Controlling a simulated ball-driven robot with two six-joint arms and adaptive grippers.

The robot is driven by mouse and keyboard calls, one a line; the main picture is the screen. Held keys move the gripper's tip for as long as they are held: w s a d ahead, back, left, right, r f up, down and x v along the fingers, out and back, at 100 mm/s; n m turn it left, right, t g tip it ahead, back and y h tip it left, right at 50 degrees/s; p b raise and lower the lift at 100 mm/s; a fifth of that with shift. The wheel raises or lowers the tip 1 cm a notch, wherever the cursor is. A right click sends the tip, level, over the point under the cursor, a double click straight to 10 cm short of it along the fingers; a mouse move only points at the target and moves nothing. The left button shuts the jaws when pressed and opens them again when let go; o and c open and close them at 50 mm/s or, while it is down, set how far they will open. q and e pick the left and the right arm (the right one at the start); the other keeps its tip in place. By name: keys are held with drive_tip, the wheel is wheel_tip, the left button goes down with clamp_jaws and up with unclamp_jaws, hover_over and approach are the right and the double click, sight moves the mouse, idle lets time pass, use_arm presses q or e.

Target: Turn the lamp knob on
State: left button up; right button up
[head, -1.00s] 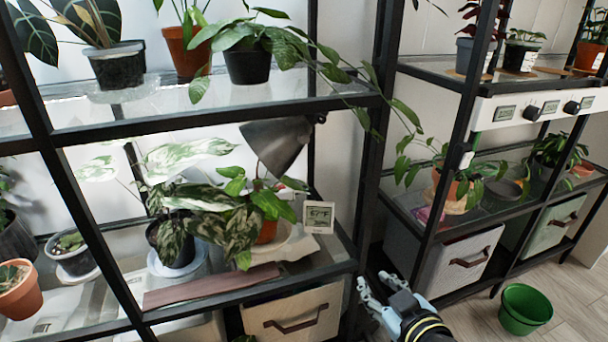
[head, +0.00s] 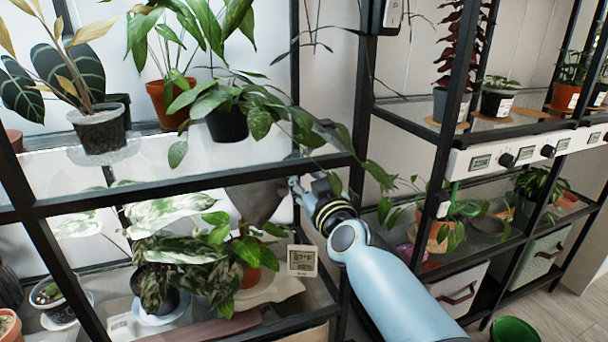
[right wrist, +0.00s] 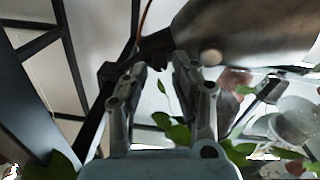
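The grey metal lamp shade (head: 257,199) hangs under the upper glass shelf on the left rack, partly behind leaves. It also fills the top right of the right wrist view (right wrist: 245,35). A small black part at its narrow end (right wrist: 156,44), likely the knob, sits just beyond my fingertips in that view. In the head view my gripper and the shelf edge hide it. My right gripper (head: 294,187) is at the shade's right end. Its fingers (right wrist: 158,72) are apart with nothing visibly held; contact with the black part cannot be told. My left gripper is out of view.
A black rack post (head: 360,130) and the upper shelf's front edge (head: 200,185) are close to my right arm. Trailing leaves hang near the wrist. A small thermometer display (head: 302,260) stands below. A white panel with black knobs (head: 530,150) is on the right rack.

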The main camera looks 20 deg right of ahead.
drive_tip(key=shift+w, duration=0.65)
clamp_jaws()
